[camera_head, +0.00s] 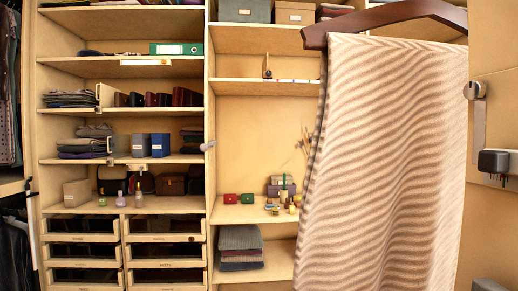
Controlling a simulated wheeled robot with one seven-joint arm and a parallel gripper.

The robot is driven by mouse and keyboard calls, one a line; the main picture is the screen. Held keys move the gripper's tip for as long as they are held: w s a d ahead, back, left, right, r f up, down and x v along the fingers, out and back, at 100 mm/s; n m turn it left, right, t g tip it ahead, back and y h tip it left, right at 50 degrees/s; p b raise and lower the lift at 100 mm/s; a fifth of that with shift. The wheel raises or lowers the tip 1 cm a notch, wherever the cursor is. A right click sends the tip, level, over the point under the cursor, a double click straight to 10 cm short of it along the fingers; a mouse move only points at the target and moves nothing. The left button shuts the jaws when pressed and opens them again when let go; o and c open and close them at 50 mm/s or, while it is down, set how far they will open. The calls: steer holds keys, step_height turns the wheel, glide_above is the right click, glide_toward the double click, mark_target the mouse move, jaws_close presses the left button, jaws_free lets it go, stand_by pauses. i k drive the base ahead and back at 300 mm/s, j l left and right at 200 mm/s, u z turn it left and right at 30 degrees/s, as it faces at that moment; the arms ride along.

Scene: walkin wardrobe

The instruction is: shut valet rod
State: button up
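A short grey rod with a rounded end (208,146) juts from the front edge of the upright divider between the two shelf bays. It looks like the valet rod, but it is small and I cannot tell how far it is pulled out. A dark wooden hanger (390,14) with a beige striped cloth (385,165) hangs large and near on the right. What holds the hanger is out of the picture. I cannot make out my gripper anywhere in this view.
Open shelves (125,109) with folded clothes, boxes and bottles fill the left bay, above several drawers (163,252). The striped cloth hides part of the right bay. A metal fitting (476,92) and a dark pronged block (494,162) are at the right wall.

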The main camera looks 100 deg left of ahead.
mark_target(204, 147)
steer(key=j+u, duration=0.1)
steer(key=u, duration=3)
steer(key=j, duration=0.1)
